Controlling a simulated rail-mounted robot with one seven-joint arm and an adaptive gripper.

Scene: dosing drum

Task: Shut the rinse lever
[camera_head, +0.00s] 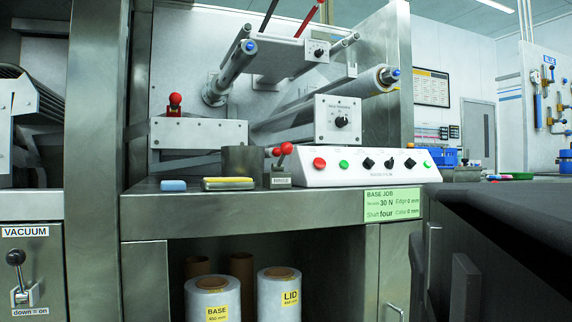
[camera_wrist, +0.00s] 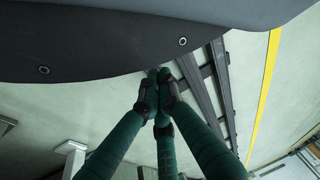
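A small grey block with a label (camera_head: 280,181), too small to read for sure, stands on the steel counter in the head view, in front of the left end of the white control panel. It carries a short lever with a red ball knob (camera_head: 287,148) tilted up to the right. A second red knob shows just left of it. This looks like the rinse lever. My gripper (camera_wrist: 160,78) shows only in the wrist view; its dark green fingers come together at the tips with nothing visible between them. It is away from the lever, over the floor.
A white panel (camera_head: 365,168) with buttons and switches stands right of the block. A grey cup (camera_head: 243,162), a yellow pad (camera_head: 228,184) and a blue block (camera_head: 173,185) are to its left. A VACUUM lever (camera_head: 16,258) is far left. A dark surface (camera_head: 515,215) fills the right.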

